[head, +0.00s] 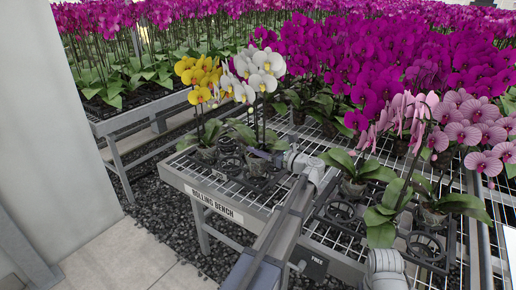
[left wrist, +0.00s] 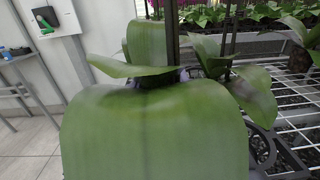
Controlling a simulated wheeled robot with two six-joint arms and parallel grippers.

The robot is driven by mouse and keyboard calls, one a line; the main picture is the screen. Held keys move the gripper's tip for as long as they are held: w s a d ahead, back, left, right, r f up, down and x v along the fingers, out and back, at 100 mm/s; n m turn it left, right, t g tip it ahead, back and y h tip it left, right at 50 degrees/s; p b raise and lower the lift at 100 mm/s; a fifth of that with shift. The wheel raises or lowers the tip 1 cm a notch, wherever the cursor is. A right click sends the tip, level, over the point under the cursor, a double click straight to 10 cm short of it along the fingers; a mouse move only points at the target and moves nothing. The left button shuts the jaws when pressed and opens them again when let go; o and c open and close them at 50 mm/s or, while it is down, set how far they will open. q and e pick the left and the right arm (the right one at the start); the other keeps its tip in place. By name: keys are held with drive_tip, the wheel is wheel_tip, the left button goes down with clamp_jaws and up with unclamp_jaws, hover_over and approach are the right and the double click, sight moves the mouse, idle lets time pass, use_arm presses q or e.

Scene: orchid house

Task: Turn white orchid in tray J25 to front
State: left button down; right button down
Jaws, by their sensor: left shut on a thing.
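The white orchid (head: 262,82) stands upright in the black tray (head: 228,172) on the near left bench, its blooms mostly facing right and toward me. My left gripper (head: 262,154) reaches in from the right at pot height and is shut on the white orchid, low down; the leaves hide the grip itself. In the left wrist view a broad green leaf (left wrist: 150,135) fills the middle and covers the fingers, with dark stems behind it. A yellow orchid (head: 200,78) stands just left in the same tray.
The wire-topped bench (head: 215,198) carries a "ROLLING BENCH" label. A second black tray (head: 338,212) holds pink orchids (head: 470,130) to the right, with empty rings. Dense magenta orchids (head: 360,60) stand behind. A pale wall (head: 55,130) is at left.

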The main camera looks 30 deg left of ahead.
sight(249, 153)
use_arm(q)
drive_tip(key=shift+f+b, duration=2.1)
drive_tip(key=shift+b, duration=0.05)
drive_tip(key=shift+r, duration=0.15)
wheel_tip(249, 153, up, 9)
drive_tip(key=p, duration=0.9)
wheel_tip(249, 153, down, 10)
drive_tip(key=b, duration=1)
drive_tip(key=shift+f, duration=0.2)
drive_tip(key=shift+r, duration=0.15)
